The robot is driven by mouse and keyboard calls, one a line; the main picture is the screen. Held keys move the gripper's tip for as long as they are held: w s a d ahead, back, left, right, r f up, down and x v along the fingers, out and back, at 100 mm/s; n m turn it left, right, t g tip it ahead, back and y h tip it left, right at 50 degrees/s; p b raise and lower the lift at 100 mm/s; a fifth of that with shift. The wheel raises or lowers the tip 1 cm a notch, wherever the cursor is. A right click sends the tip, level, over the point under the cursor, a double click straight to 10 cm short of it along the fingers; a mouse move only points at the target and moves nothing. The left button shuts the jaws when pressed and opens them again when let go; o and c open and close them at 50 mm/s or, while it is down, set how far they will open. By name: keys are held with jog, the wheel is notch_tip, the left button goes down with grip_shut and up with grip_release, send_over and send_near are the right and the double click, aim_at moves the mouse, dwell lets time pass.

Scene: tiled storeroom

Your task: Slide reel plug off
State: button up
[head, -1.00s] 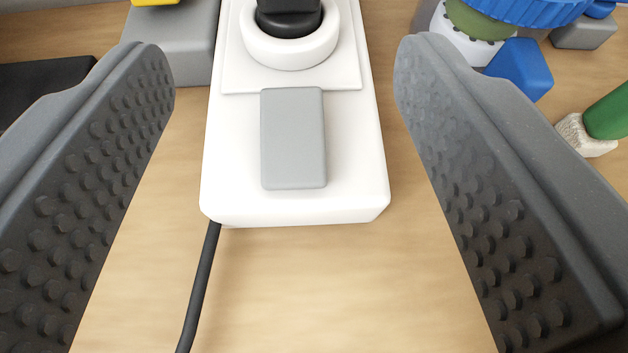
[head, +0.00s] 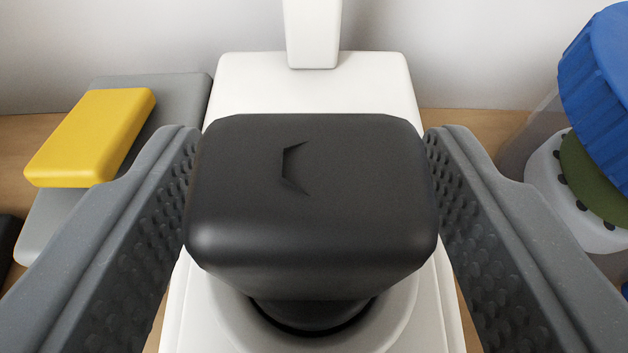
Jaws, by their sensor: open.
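The black plug (head: 312,200) fills the middle of the head view. It sits in the round socket of a white power strip (head: 310,85), and a dark notch marks its top. The socket's white ring (head: 240,325) shows below the plug. My gripper (head: 312,150) is open, with one ribbed grey finger on each side of the plug. The fingers are very near its sides; I cannot tell whether they touch. The plug's lower part and any cord from it are hidden.
A yellow block (head: 90,137) lies on a grey slab (head: 180,105) at the left. A clear jar with a blue lid (head: 600,75) stands close at the right.

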aim_at(313, 135)
jog(key=c, duration=1.1)
jog(key=shift+o, duration=0.2)
jog(key=shift+r+p, duration=2.1)
jog(key=shift+r, duration=0.05)
